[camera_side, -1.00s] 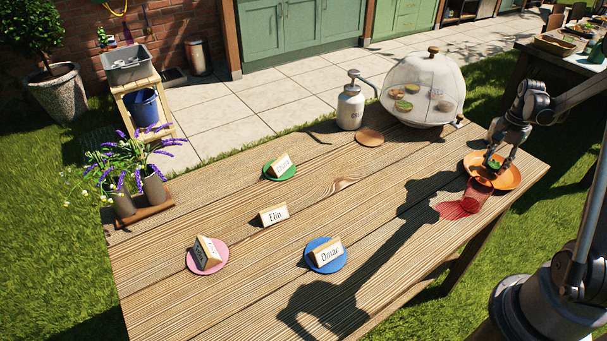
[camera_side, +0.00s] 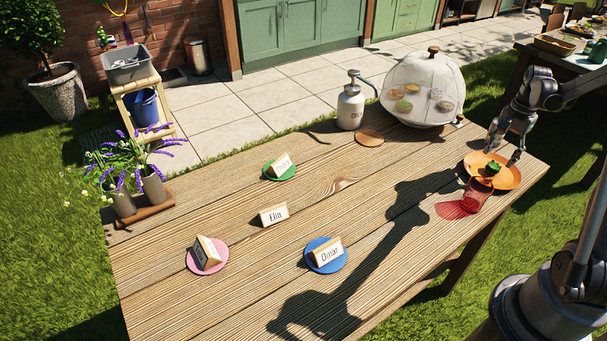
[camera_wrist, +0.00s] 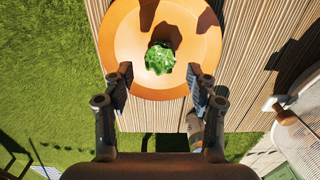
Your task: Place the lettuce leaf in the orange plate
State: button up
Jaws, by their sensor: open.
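The green lettuce leaf (camera_side: 492,168) lies on the orange plate (camera_side: 511,178) at the right end of the table. In the wrist view the leaf (camera_wrist: 160,58) rests near the middle of the orange plate (camera_wrist: 127,40), with bare plate around it. My gripper (camera_side: 504,156) is just above the plate in the side view. In the wrist view its two fingers (camera_wrist: 160,80) are spread wide with nothing between them. The leaf appears clear of both fingertips.
A red translucent cup (camera_side: 475,195) stands close in front of the plate. A mesh food dome (camera_side: 424,75), a pump bottle (camera_side: 350,108) and a round wooden coaster (camera_side: 369,138) are at the back. Name cards on coloured coasters, such as the blue one (camera_side: 326,266), occupy the left and middle.

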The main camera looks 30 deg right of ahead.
aim_at(495, 164)
notch_tip(495, 164, up, 8)
jog(key=w+a+r+n+t+h, duration=0.1)
jog(key=w+a+r+n, duration=0.3)
jog(key=a, duration=0.5)
jog(key=s+a+n+t, duration=0.2)
jog(key=a+n, duration=0.5)
jog(key=a, duration=0.7)
jog(key=s+a+n+t+y, duration=0.1)
jog(key=a+n+t, duration=0.3)
jog(key=a, duration=1.1)
jog(key=n, duration=0.3)
jog(key=shift+s+a+r, duration=0.25)
jog(key=shift+s+r, duration=0.05)
jog(key=shift+s, duration=0.05)
